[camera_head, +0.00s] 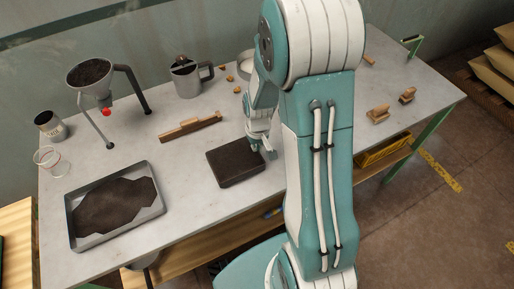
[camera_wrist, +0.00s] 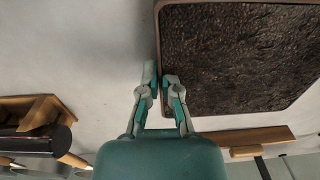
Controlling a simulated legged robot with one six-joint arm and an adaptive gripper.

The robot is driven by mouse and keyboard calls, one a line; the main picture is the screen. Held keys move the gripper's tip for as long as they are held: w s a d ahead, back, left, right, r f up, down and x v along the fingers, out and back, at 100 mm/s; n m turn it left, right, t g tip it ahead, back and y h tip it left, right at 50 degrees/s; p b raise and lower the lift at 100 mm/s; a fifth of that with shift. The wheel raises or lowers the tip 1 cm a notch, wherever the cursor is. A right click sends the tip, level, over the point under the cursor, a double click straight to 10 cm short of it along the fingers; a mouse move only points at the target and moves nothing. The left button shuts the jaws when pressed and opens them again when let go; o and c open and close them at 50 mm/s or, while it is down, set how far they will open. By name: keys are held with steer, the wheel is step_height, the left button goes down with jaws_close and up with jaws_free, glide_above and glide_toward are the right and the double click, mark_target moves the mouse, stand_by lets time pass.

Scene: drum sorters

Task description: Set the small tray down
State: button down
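The small tray (camera_head: 243,181) is square, dark-rimmed and filled with dark brown grainy material. It is level at the middle of the grey-white table (camera_head: 190,215), near the front edge. I cannot tell whether it rests on the top or is slightly above it. My gripper (camera_head: 263,147) is at its right back side, partly hidden by my arm. In the wrist view, my gripper (camera_wrist: 159,75) has its fingertips close together, one on each side of the tray's rim (camera_wrist: 158,35), near a corner. It appears shut on that rim.
A large grey tray (camera_head: 155,207) of dark material lies to the left. Behind are a wooden bar (camera_head: 190,128), a metal jug (camera_head: 187,78), a funnel on a stand (camera_head: 92,72) and a glass (camera_head: 48,158). Wooden blocks (camera_head: 378,115) lie right. Bare table surrounds the small tray.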

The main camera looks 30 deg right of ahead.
steer(key=shift+a+f, duration=0.1)
steer(key=shift+a, duration=0.05)
steer(key=c, duration=0.8)
jaws_free()
steer(key=shift+a, duration=0.15)
steer(key=shift+d+r, duration=0.2)
steer(key=shift+r, duration=0.35)
step_height(320, 180, up, 10)
steer(key=r, duration=0.1)
steer(key=s+a+r+t, duration=0.2)
steer(key=s+a+r, duration=0.2)
steer(key=s+r, duration=0.3)
steer(key=s+a+r+t, duration=0.3)
steer(key=s+a+r, duration=0.1)
steer(key=s+r, duration=0.4)
steer(key=shift+t, duration=0.3)
steer(key=shift+w+r, duration=0.1)
